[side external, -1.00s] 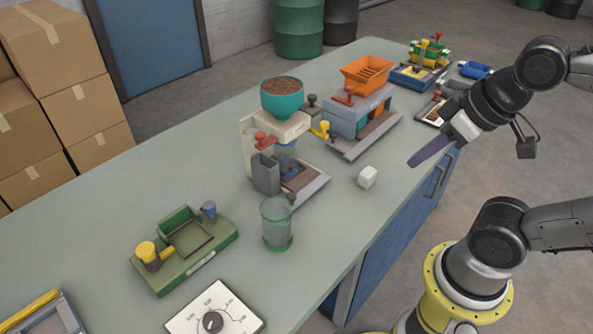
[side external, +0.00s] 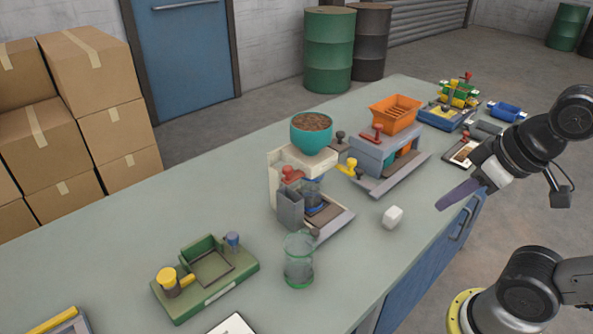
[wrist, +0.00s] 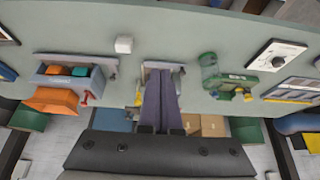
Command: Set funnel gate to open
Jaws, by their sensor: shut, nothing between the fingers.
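The sack filler (side external: 288,190), a cream stand, holds a teal funnel bowl (side external: 311,138) full of brown grains. A red-knobbed lever (side external: 291,174) sits on its front and a yellow-handled lever (side external: 349,167) sticks out at its right. I cannot tell which lever works the funnel gate, nor the gate's position. My gripper (side external: 440,206) has long purple fingers, shut and empty. It hangs right of the filler, above the table's front edge, apart from everything. In the wrist view the closed fingers (wrist: 160,77) cover much of the filler.
A white cube (side external: 392,217) lies between my gripper and the filler. A clear green-tinted cup (side external: 299,262) stands in front of the filler. A grey machine with an orange hopper (side external: 394,114) stands behind right. A green tray fixture (side external: 200,285) is at left. Bare table lies between.

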